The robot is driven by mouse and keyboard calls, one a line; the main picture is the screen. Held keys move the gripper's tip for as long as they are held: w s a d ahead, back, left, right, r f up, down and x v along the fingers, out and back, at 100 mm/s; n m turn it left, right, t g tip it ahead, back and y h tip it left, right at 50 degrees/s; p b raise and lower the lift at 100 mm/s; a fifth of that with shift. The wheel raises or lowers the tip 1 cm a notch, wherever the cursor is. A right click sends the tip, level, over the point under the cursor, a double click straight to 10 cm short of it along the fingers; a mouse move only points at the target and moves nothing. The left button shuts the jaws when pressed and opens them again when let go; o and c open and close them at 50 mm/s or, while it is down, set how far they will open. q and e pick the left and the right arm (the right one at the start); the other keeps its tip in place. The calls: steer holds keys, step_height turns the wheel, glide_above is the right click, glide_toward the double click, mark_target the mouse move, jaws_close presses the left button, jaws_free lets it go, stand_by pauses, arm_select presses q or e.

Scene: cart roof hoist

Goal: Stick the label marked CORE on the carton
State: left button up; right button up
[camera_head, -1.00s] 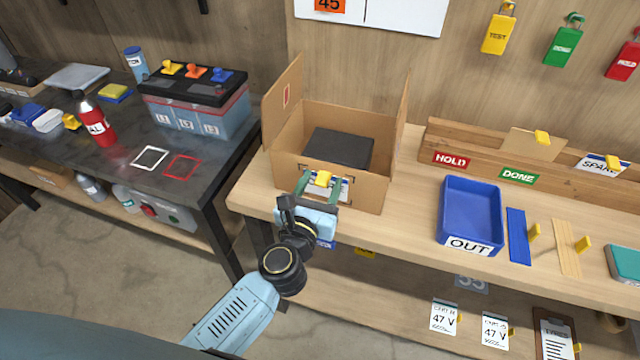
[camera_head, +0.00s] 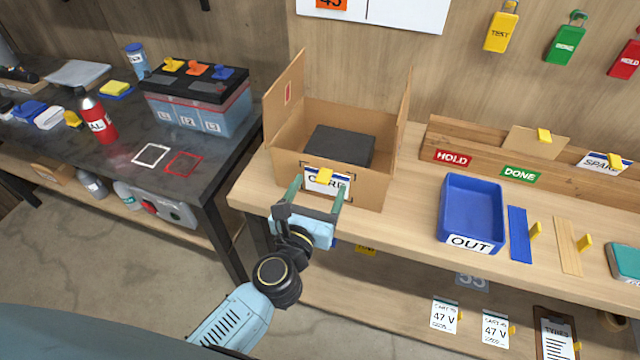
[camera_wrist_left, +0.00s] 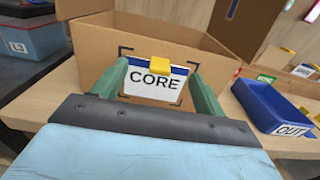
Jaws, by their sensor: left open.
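The open carton (camera_head: 285,172) stands on the wooden bench with a dark block (camera_head: 340,147) inside. The white CORE label (camera_head: 316,184), with a blue top edge and a yellow tab (camera_head: 325,176), is on the carton's front face. In the left wrist view the label (camera_wrist_left: 154,88) lies inside printed corner marks on the carton (camera_wrist_left: 100,50). My left gripper (camera_head: 314,197) is open in front of the label; its green fingers (camera_wrist_left: 156,88) stand on either side of it, apart from the tab. My right gripper is not in view.
A blue OUT tray (camera_head: 445,205) stands right of the carton, with a blue strip (camera_head: 517,235) and a wooden strip (camera_head: 567,247) beside it. A dark table (camera_head: 130,185) with a battery (camera_head: 200,105) is at the left. The carton's flaps stand up.

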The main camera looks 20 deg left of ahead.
arm_select(q)
steer(key=shift+s+a+b, duration=0.1)
steer(key=shift+s+b, duration=0.25)
steer(key=shift+s, duration=1.95)
steer(key=shift+s+b, duration=2.1)
steer(key=shift+s, duration=4.55)
steer(key=s+a+f+m+g+h, duration=0.15)
steer(key=f+m+g, duration=0.25)
steer(key=f+m, duration=0.95)
steer(key=s+f+m+g+h, duration=0.25)
steer(key=f+m, duration=0.65)
steer(key=f, duration=1)
steer(key=s+a+f+m+g+y, duration=0.2)
steer(key=s+a+f+m+g, duration=0.3)
steer(key=s+f+m, duration=0.3)
steer(key=s+a+f+m+g+y, duration=0.2)
steer(key=s+a+f+m+g, duration=0.3)
steer(key=s+f, duration=0.5)
steer(key=s+a+m, duration=0.1)
steer(key=m, duration=0.1)
steer(key=shift+s+f+m+y, duration=0.35)
steer(key=shift+s+f+y, duration=0.05)
